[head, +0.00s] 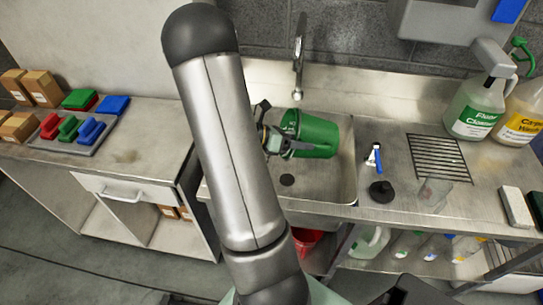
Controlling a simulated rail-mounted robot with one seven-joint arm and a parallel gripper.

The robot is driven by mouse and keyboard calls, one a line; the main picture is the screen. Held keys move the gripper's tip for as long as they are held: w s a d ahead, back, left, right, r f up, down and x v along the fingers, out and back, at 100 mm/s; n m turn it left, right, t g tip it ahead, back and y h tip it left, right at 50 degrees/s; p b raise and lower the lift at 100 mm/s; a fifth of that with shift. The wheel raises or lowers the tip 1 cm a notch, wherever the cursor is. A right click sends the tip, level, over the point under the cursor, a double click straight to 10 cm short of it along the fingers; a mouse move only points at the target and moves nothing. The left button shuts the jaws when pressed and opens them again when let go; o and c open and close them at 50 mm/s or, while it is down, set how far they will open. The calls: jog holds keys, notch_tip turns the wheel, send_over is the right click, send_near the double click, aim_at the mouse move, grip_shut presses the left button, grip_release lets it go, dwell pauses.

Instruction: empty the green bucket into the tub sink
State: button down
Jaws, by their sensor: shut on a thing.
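The green bucket (318,132) is in the head view, tipped on its side over the tub sink (328,185). Its closed side faces right, and I cannot clearly see into its mouth. My gripper (277,140) is shut on the green bucket at its left side, and my arm hides part of this contact. The sink is a steel basin with a dark drain (287,180) at its lower left. My arm also hides the sink's left side. I cannot see any contents or liquid leaving the bucket.
A faucet (299,60) rises behind the sink. On the right counter are a blue-handled tool (374,156), a black round object (381,191), a rack (438,158) and jugs (476,108). A left bench holds coloured pads (70,128) and boxes (40,88). A red bucket (305,243) stands below.

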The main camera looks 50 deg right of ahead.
aim_at(327, 155)
jog(key=shift+w+a+r+g+h, duration=0.2)
jog(key=shift+w+a+g+h, duration=0.15)
jog(key=shift+w+a, duration=0.2)
jog(key=shift+w+a+r+g+h, duration=0.15)
jog(key=shift+w+a+g+h, duration=0.2)
jog(key=shift+w+a, duration=0.15)
dwell(0.4)
jog(key=shift+w+a+r+g+h, duration=0.1)
jog(key=shift+w+a+g+h, duration=0.3)
jog(key=shift+w, duration=0.1)
dwell(0.4)
jog(key=shift+d, duration=0.1)
